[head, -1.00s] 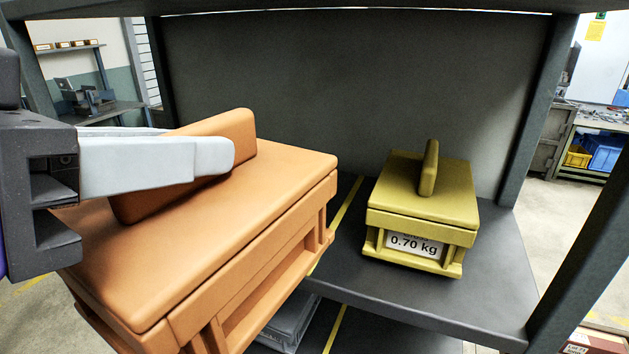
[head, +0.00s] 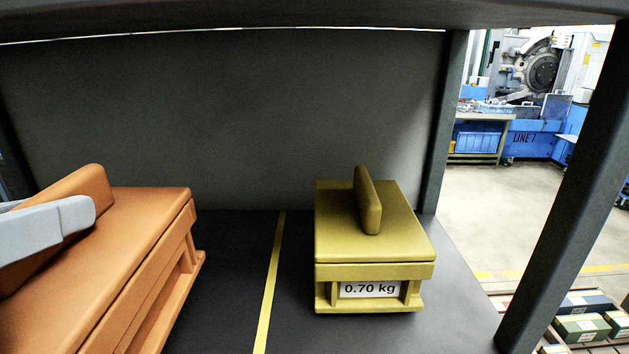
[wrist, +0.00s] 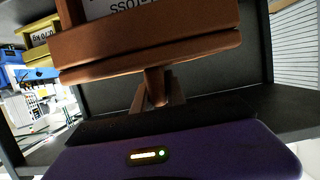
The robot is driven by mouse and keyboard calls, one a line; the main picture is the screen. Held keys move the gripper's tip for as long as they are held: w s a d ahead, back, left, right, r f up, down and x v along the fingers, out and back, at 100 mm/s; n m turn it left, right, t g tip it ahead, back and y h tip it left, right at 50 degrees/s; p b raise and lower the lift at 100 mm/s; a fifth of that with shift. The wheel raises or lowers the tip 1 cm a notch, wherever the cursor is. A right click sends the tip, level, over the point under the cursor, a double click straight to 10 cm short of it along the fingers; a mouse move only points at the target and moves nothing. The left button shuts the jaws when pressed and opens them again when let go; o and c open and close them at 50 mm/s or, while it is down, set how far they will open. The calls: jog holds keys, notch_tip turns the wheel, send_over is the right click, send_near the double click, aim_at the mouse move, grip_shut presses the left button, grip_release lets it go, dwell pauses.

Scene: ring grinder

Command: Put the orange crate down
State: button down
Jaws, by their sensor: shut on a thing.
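The orange crate (head: 120,250) is at the left of the head view, partly cut off by the picture edge. My gripper (head: 78,215) is shut on the upright handle on its lid. In the wrist view the crate (wrist: 150,45) fills the top of the picture, with part of a label showing. The crate is in front of or over the left part of the dark shelf (head: 235,270). I cannot tell whether its base touches the shelf, as its underside is hidden.
A yellow crate (head: 375,225) labelled 0.70 kg stands on the shelf, right of a yellow line (head: 270,290). Bare shelf shows between the line and the orange crate. A dark post (head: 570,190) stands at the right, a back panel (head: 230,120) behind, another shelf (head: 300,15) above.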

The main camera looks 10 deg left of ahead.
aim_at(70, 236)
jog(key=w+a+p, duration=0.3)
jog(key=w+p, duration=0.1)
jog(key=w, duration=1.1)
notch_tip(70, 236, down, 7)
jog(key=p, duration=0.2)
jog(key=shift+a, duration=0.3)
jog(key=c, duration=1.8)
grip_release()
jog(key=shift+f, duration=0.15)
jog(key=o, duration=0.4)
jog(key=shift+o, duration=0.2)
jog(key=b+v, duration=0.3)
jog(key=v, duration=0.9)
jog(key=shift+d+b, duration=0.15)
jog(key=shift+b, duration=0.15)
